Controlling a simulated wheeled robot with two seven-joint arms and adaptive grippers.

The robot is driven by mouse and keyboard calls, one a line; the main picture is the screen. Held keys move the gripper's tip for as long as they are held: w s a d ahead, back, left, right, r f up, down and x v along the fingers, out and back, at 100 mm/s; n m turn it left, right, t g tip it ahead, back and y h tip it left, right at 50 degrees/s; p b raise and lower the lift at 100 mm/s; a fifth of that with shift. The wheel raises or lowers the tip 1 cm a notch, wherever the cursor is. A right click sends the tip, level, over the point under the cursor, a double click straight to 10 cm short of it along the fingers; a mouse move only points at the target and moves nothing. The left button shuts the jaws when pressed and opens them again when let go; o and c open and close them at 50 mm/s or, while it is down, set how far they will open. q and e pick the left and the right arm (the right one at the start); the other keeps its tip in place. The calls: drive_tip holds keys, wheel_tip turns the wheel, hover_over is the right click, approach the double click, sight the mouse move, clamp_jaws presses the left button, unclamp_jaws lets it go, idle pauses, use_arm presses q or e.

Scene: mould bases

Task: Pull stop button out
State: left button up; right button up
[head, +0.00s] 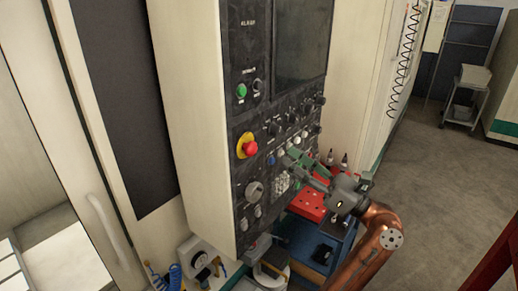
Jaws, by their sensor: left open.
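The red stop button (250,148) sits on its yellow collar (242,142) on the dark control panel (290,100) of the machine. Whether it is pressed in or out cannot be told. My left gripper (287,162) is open, in front of the panel's lower part, to the right of the button and slightly lower. It is apart from the button, with nothing seen between its fingers. It hides some of the small buttons and keys. My right gripper is not in view.
A green button (241,90), several knobs and a grey dial (254,190) surround the stop button. A blue cart (318,248) with a red holder (308,203) stands below my gripper. Open floor (430,190) lies to the right.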

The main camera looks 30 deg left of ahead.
sight(254, 150)
use_arm(q)
drive_tip(key=s+r+n+t+h, duration=0.2)
drive_tip(key=s+r+n+h, duration=0.1)
drive_tip(key=s+h, duration=0.25)
drive_tip(key=shift+y, duration=0.35)
drive_tip(key=a+p, duration=0.1)
drive_tip(key=a, duration=0.6)
drive_tip(key=shift+w, duration=0.15)
drive_tip(key=shift+c, duration=0.2)
clamp_jaws()
